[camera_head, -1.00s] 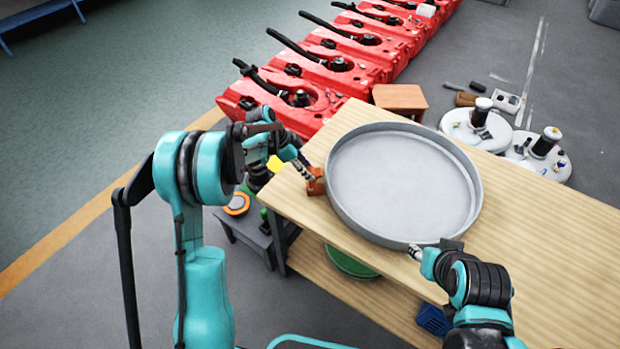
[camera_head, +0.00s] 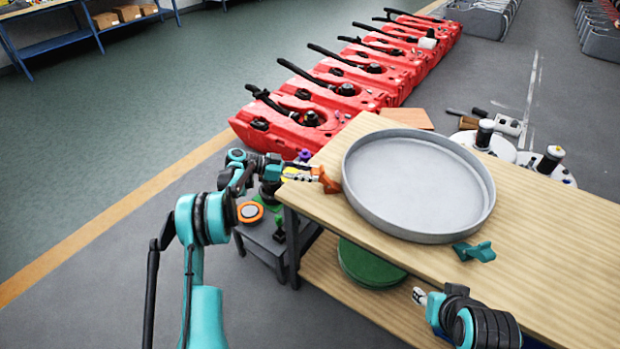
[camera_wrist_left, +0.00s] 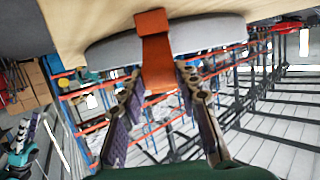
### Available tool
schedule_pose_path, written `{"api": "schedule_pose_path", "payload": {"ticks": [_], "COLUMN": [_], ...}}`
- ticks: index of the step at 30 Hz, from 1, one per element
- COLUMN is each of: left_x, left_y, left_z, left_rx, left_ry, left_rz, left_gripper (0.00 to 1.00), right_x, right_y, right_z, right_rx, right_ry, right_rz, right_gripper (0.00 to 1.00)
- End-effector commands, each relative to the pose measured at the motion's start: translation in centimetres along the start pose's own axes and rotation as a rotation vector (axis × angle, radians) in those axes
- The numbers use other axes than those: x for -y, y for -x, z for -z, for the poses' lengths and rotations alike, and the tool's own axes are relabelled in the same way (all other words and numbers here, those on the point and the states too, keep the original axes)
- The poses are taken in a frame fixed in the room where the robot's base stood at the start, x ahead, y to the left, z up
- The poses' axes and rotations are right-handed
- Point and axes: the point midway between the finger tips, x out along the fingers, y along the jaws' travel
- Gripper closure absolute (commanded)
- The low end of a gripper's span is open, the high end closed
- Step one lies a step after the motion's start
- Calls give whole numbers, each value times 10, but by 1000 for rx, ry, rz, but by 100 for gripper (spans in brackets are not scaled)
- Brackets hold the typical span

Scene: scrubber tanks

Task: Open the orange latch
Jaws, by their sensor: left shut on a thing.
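The orange latch (camera_head: 328,181) sits at the left rim of the round grey pan (camera_head: 347,185), by the table's left edge. In the left wrist view the latch (camera_wrist_left: 154,48) stands in front of the pale pan rim, its near end between my fingers. My left gripper (camera_head: 313,174) is shut on it; it also shows in the left wrist view (camera_wrist_left: 158,77). A teal latch (camera_head: 474,252) lies at the pan's front right rim. My right gripper (camera_head: 419,296) is below and left of the teal latch, apart from it; its fingers are too small to judge.
The wooden table (camera_head: 540,270) has free room on its right. A low grey stand (camera_head: 263,240) with an orange-and-black disc is left of the table. A green round thing (camera_head: 370,266) sits on the lower shelf. Red machines (camera_head: 310,115) line up behind.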

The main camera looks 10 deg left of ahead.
Motion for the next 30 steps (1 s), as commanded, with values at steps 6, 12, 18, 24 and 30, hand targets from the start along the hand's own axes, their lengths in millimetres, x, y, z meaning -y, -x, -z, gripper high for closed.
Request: {"api": "schedule_pose_path", "payload": {"ticks": [6,12,18,24,30], "left_x": [2,2,2,2,2], "left_y": [0,0,0,0,0], "left_z": [-4,-4,-4,-4,-4], "left_rx": [-40,-47,-47,-47,-46], "left_ry": [1,1,1,1,1], "left_rz": [0,0,0,0,0], "left_gripper": [100,100,100,47,47], "right_x": [0,0,0,0,0], "right_y": [-4,-5,-5,-5,-5], "right_z": [-3,-3,-3,-3,-3], "right_rx": [0,0,0,0,0], "right_ry": [0,0,0,0,0], "right_rz": [0,0,0,0,0], "right_gripper": [60,60,60,60,60]}}
